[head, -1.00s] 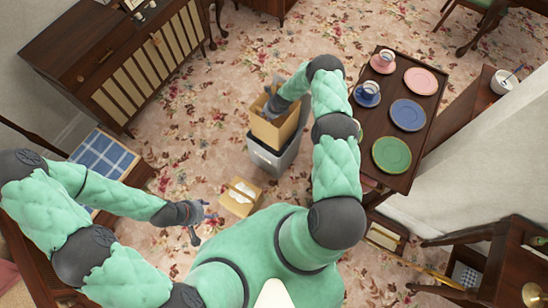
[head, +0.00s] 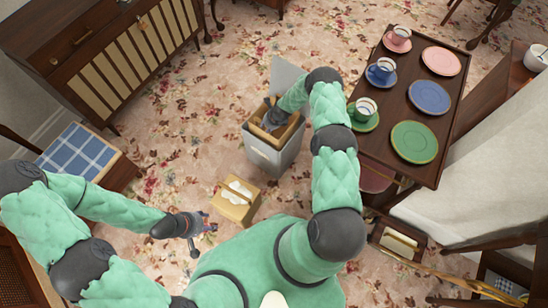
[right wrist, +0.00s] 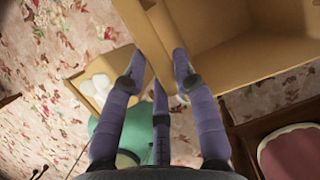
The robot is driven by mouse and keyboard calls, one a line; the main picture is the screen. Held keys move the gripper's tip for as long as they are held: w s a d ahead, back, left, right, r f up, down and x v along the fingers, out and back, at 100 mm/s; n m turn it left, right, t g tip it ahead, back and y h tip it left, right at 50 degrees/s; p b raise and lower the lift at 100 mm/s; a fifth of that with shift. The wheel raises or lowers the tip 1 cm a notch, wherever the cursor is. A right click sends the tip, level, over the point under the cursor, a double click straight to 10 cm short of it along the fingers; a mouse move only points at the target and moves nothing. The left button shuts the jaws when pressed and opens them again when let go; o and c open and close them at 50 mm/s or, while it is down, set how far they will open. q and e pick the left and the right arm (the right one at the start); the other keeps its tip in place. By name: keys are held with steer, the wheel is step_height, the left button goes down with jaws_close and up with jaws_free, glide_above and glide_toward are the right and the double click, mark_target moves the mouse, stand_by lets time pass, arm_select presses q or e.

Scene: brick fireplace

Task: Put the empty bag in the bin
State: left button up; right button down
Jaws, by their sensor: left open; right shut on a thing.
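The tan paper bag (head: 289,132) is inside the mouth of the grey bin (head: 270,158), its top edge near the bin's rim. The bin's lid (head: 285,76) stands open behind it. My right gripper (head: 270,108) reaches down into the bag and is shut on it. In the right wrist view the bag (right wrist: 235,55) fills the upper right and its wall is at my right gripper's fingertips (right wrist: 160,80). How deep the bag sits is hidden. My left gripper (head: 208,223) is open and empty, low at the left, away from the bin.
A small tan box with white contents (head: 237,198) stands on the floor before the bin. A dark table (head: 440,105) with cups and plates is close at the right. A blue-checked stool (head: 78,152) and a cabinet (head: 100,60) are left. Patterned carpet is clear left of the bin.

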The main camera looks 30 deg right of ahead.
mark_target(268, 140)
step_height(268, 140, down, 13)
steer(key=b, duration=0.7)
steer(key=shift+r, duration=0.15)
steer(key=shift+f+b, duration=0.35)
steer(key=shift+f, duration=0.3)
steer(key=c, duration=1)
jaws_free()
steer(key=shift+r, duration=0.15)
